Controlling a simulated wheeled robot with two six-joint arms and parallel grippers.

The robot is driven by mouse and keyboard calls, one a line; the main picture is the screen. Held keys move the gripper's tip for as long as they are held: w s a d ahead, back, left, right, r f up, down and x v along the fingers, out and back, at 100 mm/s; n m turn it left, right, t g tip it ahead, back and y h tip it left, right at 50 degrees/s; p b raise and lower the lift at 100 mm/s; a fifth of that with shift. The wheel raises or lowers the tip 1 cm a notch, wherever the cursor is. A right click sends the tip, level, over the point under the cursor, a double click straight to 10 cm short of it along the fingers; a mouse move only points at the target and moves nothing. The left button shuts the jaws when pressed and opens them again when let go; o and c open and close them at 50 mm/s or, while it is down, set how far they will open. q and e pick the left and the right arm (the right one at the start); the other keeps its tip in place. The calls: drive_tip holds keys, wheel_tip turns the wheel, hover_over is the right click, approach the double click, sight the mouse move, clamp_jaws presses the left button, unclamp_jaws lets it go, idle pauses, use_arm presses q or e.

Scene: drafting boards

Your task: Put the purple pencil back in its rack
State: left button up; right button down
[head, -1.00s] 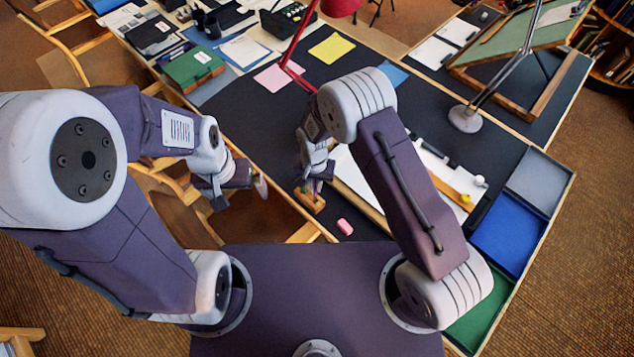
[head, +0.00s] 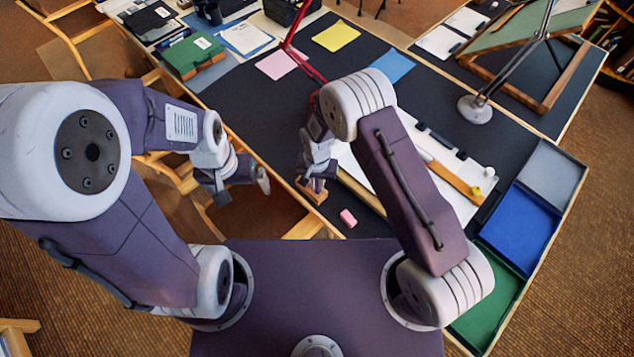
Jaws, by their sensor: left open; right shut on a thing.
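The small wooden rack (head: 308,191) stands at the near edge of the dark desk, in the middle of the head view. My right gripper (head: 319,182) is just above and beside it, shut on the purple pencil (head: 319,187). Only a small part of the pencil shows; the fingers and the arm hide the rest. I cannot tell whether its tip is inside the rack. My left gripper (head: 243,190) is open and empty, to the left of the rack, beyond the desk's near edge.
A pink eraser (head: 348,217) lies right of the rack. A white sheet with a wooden ruler (head: 452,178) lies behind my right arm. Grey, blue (head: 518,229) and green trays line the right edge. A red lamp arm (head: 300,55) and a grey lamp base (head: 475,110) stand farther back.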

drive_tip(key=shift+f+b, duration=0.35)
drive_tip(key=shift+f, duration=0.1)
idle(0.5)
drive_tip(key=c, duration=1.4)
unclamp_jaws()
drive_tip(key=shift+o, duration=0.2)
wheel_tip(320, 180, up, 9)
drive_tip(key=shift+r+b, duration=0.1)
drive_tip(key=shift+b, duration=0.4)
drive_tip(key=shift+s, duration=0.1)
